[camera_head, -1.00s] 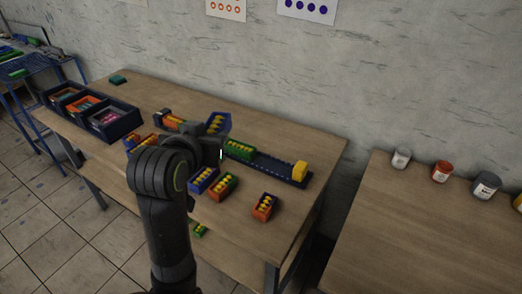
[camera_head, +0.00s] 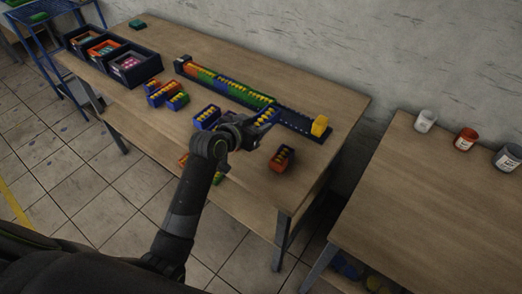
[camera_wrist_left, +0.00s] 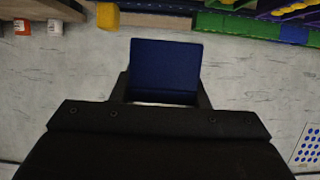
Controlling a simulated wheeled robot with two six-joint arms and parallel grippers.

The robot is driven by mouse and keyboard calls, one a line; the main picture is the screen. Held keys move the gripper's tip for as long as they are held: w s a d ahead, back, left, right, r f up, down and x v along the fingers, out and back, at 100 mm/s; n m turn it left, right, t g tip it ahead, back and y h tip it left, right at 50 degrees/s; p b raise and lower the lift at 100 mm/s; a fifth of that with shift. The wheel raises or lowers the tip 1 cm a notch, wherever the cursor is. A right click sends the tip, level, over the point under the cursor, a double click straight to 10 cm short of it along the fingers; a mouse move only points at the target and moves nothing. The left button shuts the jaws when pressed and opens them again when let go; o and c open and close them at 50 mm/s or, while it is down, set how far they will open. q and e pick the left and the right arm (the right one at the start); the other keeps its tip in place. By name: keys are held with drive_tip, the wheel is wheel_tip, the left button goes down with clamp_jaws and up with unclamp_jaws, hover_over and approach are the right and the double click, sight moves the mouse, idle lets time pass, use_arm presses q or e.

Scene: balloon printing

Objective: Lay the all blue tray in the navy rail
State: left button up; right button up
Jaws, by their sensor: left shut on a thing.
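My left gripper (camera_head: 252,124) is shut on a blue tray (camera_head: 267,115) with yellow pieces in it, held tilted near the front side of the navy rail (camera_head: 296,121). In the left wrist view the held tray shows as a plain blue face (camera_wrist_left: 165,68) between the fingers. The rail runs along the back of the table and holds a row of orange, green and blue trays. Its right stretch is bare up to a yellow block (camera_head: 320,126). I cannot tell whether the held tray touches the rail. My right gripper is not in view.
A loose blue tray (camera_head: 207,117) lies left of the gripper, and an orange tray (camera_head: 281,158) lies right. Several loose trays (camera_head: 167,94) lie further left. A dark sectioned box (camera_head: 133,69) stands at the left. Jars (camera_head: 466,139) stand on the right table (camera_head: 440,195).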

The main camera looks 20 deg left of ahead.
sight(257, 155)
use_arm(q)
wheel_tip(257, 155, down, 10)
drive_tip(key=shift+r+p, duration=0.25)
drive_tip(key=shift+p, duration=0.05)
idle(0.4)
drive_tip(key=shift+f+b, duration=0.3)
drive_tip(key=shift+f, duration=0.05)
drive_tip(key=o, duration=1)
drive_tip(key=shift+r, duration=0.1)
drive_tip(key=b+v, duration=0.2)
drive_tip(key=v, duration=1.5)
drive_tip(key=shift+r+b, duration=0.25)
drive_tip(key=shift+b, duration=0.1)
